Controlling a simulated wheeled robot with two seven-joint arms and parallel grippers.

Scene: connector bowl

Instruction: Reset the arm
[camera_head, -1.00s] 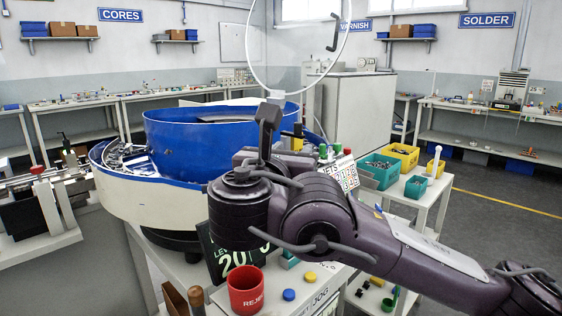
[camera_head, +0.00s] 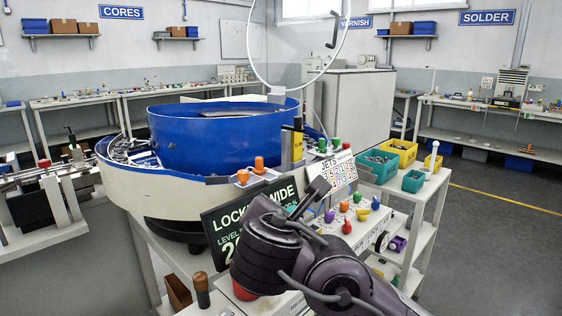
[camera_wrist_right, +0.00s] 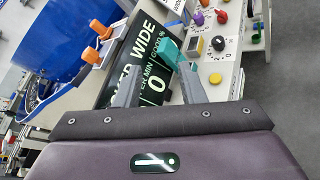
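My right arm (camera_head: 300,262) comes in from the bottom right in the head view, folded low in front of the control panel. It hides part of the dark sign (camera_head: 228,222) and most of a red cup (camera_head: 243,291). In the right wrist view my right gripper (camera_wrist_right: 160,72) has its two grey fingers apart, with no object held between them. The sign (camera_wrist_right: 150,48) lies beyond the fingers, and a teal piece (camera_wrist_right: 170,54) shows near the right fingertip. My left gripper is not in view.
A large blue bowl feeder (camera_head: 190,140) stands behind the arm. The panel carries orange (camera_head: 259,165), red and green knobs and a number card (camera_head: 338,168). Yellow (camera_head: 399,153) and teal bins (camera_head: 414,181) stand on a shelf at right. Open floor (camera_head: 490,235) lies right.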

